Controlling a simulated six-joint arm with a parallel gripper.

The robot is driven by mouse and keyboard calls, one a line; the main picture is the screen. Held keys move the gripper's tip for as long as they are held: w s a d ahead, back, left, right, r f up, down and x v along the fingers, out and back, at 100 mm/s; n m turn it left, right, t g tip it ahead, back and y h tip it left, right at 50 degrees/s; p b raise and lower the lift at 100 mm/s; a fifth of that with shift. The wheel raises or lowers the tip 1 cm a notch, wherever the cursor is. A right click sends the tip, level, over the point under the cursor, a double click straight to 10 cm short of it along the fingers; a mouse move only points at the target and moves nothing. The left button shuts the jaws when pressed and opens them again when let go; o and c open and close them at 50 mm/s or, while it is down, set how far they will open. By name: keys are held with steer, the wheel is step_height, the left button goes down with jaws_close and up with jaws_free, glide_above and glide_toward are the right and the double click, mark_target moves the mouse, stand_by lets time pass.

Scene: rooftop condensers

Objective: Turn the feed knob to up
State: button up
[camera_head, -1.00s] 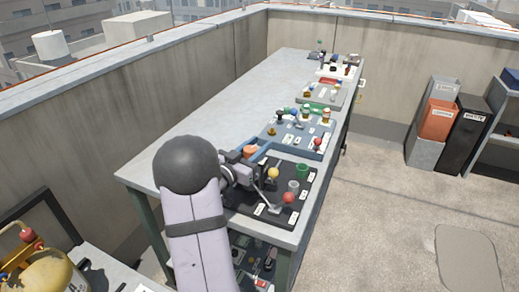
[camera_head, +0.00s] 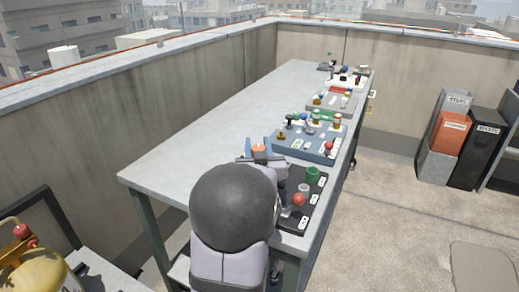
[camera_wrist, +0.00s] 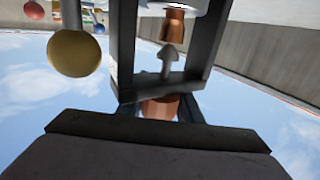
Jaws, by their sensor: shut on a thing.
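My gripper (camera_head: 260,158) is over the near part of the bench, at the left edge of the dark panel (camera_head: 318,207). Its jaws are shut on an orange knob-like part (camera_wrist: 160,107), which shows between the dark fingers in the wrist view. Orange also shows at the jaws in the head view. No readable label tells me whether this is the feed knob, and its pointing direction is unclear. A grey arrow-shaped piece (camera_wrist: 170,62) is just beyond the jaws. My arm hides much of the panel in the head view.
A red ball-topped lever (camera_head: 298,200) and a green cylinder (camera_head: 313,175) stand on the dark panel. A yellow ball (camera_wrist: 75,53) is close beside the gripper. A blue-grey panel (camera_head: 312,142) with several controls lies beyond. The bench's left side (camera_head: 225,125) is clear.

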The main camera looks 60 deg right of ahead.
steer(key=shift+w+n+t+y, duration=0.1)
steer(key=shift+n+t+y, duration=0.3)
steer(key=shift+t, duration=0.3)
steer(key=shift+a+r, duration=0.1)
steer(key=o, duration=1)
steer(key=shift+o, duration=0.2)
steer(key=shift+a, duration=0.1)
steer(key=b+v, duration=0.1)
steer(key=v, duration=0.6)
